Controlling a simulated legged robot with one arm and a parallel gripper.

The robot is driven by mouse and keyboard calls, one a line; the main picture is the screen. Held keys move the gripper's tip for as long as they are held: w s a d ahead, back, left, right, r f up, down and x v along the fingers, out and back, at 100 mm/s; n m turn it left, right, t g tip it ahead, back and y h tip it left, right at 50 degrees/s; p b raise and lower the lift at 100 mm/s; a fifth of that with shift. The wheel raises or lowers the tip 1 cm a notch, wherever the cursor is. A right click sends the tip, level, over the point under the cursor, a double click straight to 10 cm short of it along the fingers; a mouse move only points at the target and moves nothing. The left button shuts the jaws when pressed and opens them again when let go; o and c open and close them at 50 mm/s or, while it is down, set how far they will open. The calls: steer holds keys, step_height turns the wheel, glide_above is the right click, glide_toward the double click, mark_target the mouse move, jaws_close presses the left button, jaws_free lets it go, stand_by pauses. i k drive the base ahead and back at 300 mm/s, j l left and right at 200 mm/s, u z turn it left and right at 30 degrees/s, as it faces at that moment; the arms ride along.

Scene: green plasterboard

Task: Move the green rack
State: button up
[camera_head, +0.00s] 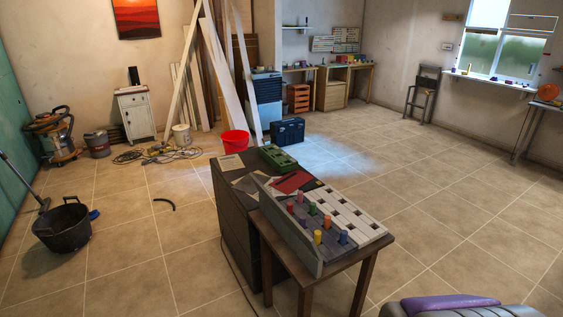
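A small green rack (278,158) lies on the far end of the dark cabinet top (229,182), in the middle of the view. It looks like a low block with openings in its top, too small to make out well. A red flat item (291,182) and some papers (250,183) lie just nearer than it. My gripper is not in view, and nothing touches the rack from above.
A wooden table (364,262) with a slotted pale board and several coloured pegs (318,237) adjoins the cabinet's near side. A purple-and-grey padded object (440,305) is at the bottom right. A black tub (62,226) stands left. Tiled floor (450,180) is clear on the right.

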mark_target(282, 161)
steer(key=i+j+u, duration=0.85)
steer(key=j, duration=0.15)
steer(key=i+j+u, duration=0.15)
steer(key=i, duration=0.25)
steer(key=i+j+u, duration=0.15)
steer(key=i, duration=0.25)
steer(key=i+j+u, duration=0.15)
steer(key=i, duration=0.25)
steer(key=i+j+z, duration=0.15)
steer(key=i+z, duration=0.2)
steer(key=i, duration=1.4)
steer(key=i+z, duration=0.4)
steer(key=i+j+z, duration=0.1)
steer(key=i+z, duration=0.3)
steer(key=i+j+z, duration=0.2)
steer(key=i+z, duration=0.45)
steer(key=z, duration=0.2)
steer(key=i+z, duration=0.3)
steer(key=z, duration=0.15)
steer(key=i+j+z, duration=0.2)
steer(key=z, duration=0.25)
